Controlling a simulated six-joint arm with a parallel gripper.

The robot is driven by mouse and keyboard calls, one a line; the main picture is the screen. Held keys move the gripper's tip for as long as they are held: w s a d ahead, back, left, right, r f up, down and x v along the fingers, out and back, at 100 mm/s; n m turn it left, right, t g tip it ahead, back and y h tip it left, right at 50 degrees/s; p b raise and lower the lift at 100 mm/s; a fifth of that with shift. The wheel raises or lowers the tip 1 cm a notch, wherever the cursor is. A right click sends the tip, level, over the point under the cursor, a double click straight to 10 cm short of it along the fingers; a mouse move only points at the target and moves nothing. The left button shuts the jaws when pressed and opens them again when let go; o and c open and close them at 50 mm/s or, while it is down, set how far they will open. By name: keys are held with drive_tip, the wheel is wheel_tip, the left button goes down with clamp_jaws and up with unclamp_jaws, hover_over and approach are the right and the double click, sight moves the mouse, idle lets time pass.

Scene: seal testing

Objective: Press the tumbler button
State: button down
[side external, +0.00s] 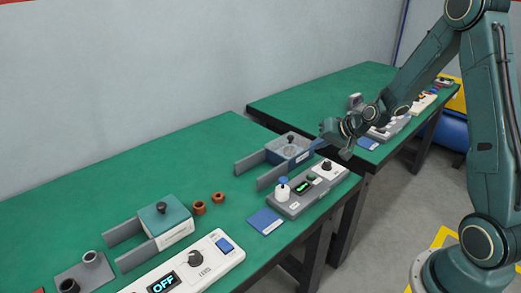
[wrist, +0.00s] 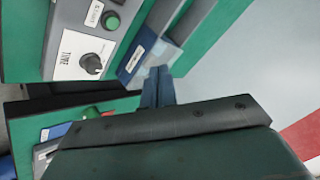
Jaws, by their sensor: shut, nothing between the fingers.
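A grey control unit (side external: 293,207) stands at the right end of the near green table. It carries a black dial (side external: 327,165) on a white plate, a green button (side external: 311,177), a lit green display (side external: 302,188) and a white container with a blue top (side external: 283,181). The wrist view shows the green button (wrist: 111,21) and the dial marked TIME (wrist: 92,64) at upper left. No label reading tumbler is legible. My gripper (side external: 346,154) is shut and empty, above and to the right of the unit, apart from it. Its fingers (wrist: 158,72) point past a blue-grey fixture.
A blue-grey fixture (side external: 290,150) with rails stands behind the unit. A blue pad (side external: 265,221) lies in front-left of it. Two copper-coloured rings (side external: 218,197), a teal box (side external: 165,216) and a white panel reading OFF (side external: 215,262) are further left. A gap separates the two tables.

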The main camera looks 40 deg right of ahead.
drive_tip(key=shift+f, duration=4.35)
drive_tip(key=shift+f, duration=0.8)
drive_tip(key=shift+r, duration=0.8)
drive_tip(key=shift+r, duration=0.1)
drive_tip(key=shift+r, duration=2.4)
